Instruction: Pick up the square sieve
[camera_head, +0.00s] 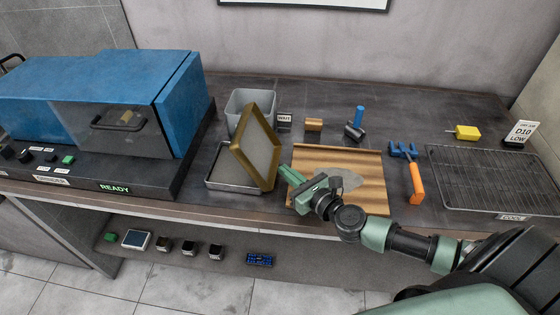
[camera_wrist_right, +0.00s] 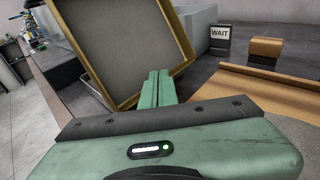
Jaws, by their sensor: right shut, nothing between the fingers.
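The square sieve (camera_head: 256,147) has a brass-coloured frame and grey mesh. It is tilted steeply, with its lower part over a shallow metal tray (camera_head: 236,187); I cannot tell what supports it. It also fills the upper left of the right wrist view (camera_wrist_right: 122,45). My right gripper (camera_head: 283,172) is shut and empty, its fingertips close to the frame's lower right side. In the right wrist view the closed green fingers (camera_wrist_right: 157,88) overlap the frame's edge; I cannot tell whether they touch it. My left gripper is not in view.
A grey bin (camera_head: 241,108) stands behind the sieve. A blue machine (camera_head: 100,95) is on the left, a wire rack (camera_head: 490,179) on the right.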

